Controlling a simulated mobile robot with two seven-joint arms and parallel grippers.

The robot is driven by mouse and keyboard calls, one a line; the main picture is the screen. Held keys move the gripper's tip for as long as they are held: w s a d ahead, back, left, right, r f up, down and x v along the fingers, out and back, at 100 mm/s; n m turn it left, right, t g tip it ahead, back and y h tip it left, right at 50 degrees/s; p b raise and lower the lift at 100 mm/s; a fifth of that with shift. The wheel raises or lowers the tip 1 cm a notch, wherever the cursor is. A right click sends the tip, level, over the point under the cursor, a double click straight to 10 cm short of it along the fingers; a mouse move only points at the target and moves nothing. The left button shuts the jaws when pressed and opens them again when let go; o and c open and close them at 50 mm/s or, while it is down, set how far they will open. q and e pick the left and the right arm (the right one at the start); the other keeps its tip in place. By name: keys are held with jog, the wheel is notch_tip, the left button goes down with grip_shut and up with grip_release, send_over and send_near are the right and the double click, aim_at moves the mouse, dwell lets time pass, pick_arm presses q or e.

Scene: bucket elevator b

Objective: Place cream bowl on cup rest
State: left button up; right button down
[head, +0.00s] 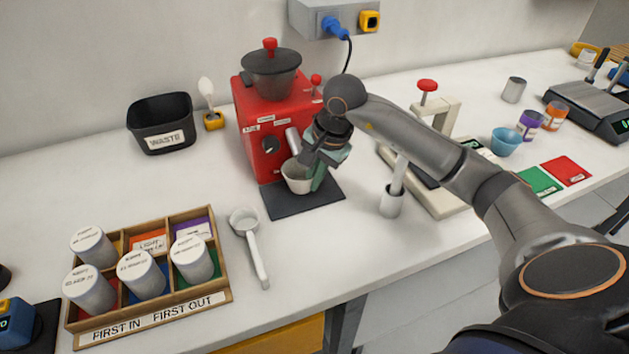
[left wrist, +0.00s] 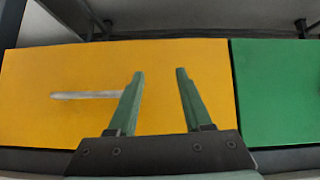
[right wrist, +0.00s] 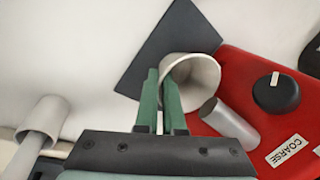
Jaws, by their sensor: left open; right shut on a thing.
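The cream bowl (head: 296,181) is at the front of the red grinder, over the dark flat pad (head: 328,194), which I take to be the cup rest. My right gripper (head: 311,163) is shut on the bowl's rim at its right side. In the right wrist view the bowl (right wrist: 203,76) shows its open mouth beside the green fingers (right wrist: 160,80), and the pad (right wrist: 165,42) lies behind it. I cannot tell whether the bowl touches the pad. My left gripper (left wrist: 160,78) is open and empty, in front of a yellow drawer front (left wrist: 60,75).
The red grinder (head: 260,150) stands right behind the bowl, with its grey spout (right wrist: 228,122) close by. A white scoop (head: 252,240) lies left of the pad. A jar rack (head: 160,320), a waste bin (head: 162,122) and a press (head: 440,195) stand around.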

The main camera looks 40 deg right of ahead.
jog(key=shift+s+f, duration=0.2)
jog(key=shift+f, duration=0.5)
jog(key=shift+f, duration=0.1)
jog(key=shift+f, duration=0.15)
jog(key=c, duration=1)
grip_release()
jog(key=v, duration=1.2)
jog(key=shift+r, duration=0.25)
